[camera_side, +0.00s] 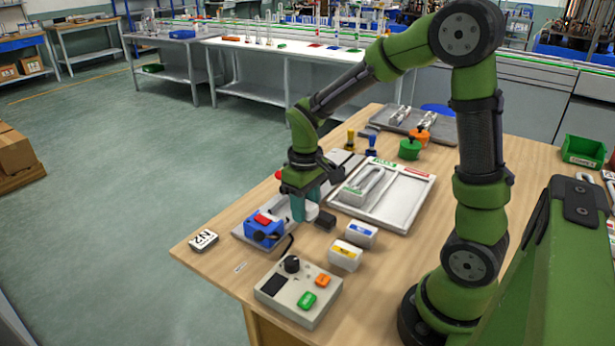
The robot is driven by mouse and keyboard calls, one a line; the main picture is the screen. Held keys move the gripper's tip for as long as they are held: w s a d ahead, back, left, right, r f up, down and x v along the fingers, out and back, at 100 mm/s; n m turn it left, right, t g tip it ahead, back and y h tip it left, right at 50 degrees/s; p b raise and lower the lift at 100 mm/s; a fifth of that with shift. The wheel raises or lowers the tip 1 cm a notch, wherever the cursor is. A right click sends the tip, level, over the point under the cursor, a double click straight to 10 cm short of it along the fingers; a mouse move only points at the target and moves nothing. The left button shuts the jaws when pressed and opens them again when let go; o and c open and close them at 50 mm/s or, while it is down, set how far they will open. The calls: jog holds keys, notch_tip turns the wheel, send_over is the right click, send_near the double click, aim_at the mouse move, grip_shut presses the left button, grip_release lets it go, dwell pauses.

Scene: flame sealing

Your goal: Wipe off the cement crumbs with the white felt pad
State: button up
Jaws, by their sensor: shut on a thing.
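My gripper (305,207), with teal fingers, points down at the near left part of the table. It is shut on a small white piece, the felt pad (312,212), of which only a little shows between and below the fingers. The pad is just right of a blue fixture (262,236) with a red top, which stands on a grey plate (241,232). I cannot tell whether the pad touches anything. Cement crumbs cannot be made out at this size.
A black block (325,221) and two white boxes, blue-labelled (360,235) and yellow-labelled (345,258), stand to the right. A control box (283,301) is in front. A white tray (402,212) lies behind right. Bare wood (215,268) lies at front left.

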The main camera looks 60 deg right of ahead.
jog(key=c, duration=0.3)
jog(key=shift+d, duration=0.1)
jog(key=w+d+f, duration=0.2)
jog(key=w+d, duration=0.1)
jog(key=n, duration=0.1)
send_near(288, 214)
jog(key=shift+a+f, duration=0.1)
jog(key=shift+f, duration=2.95)
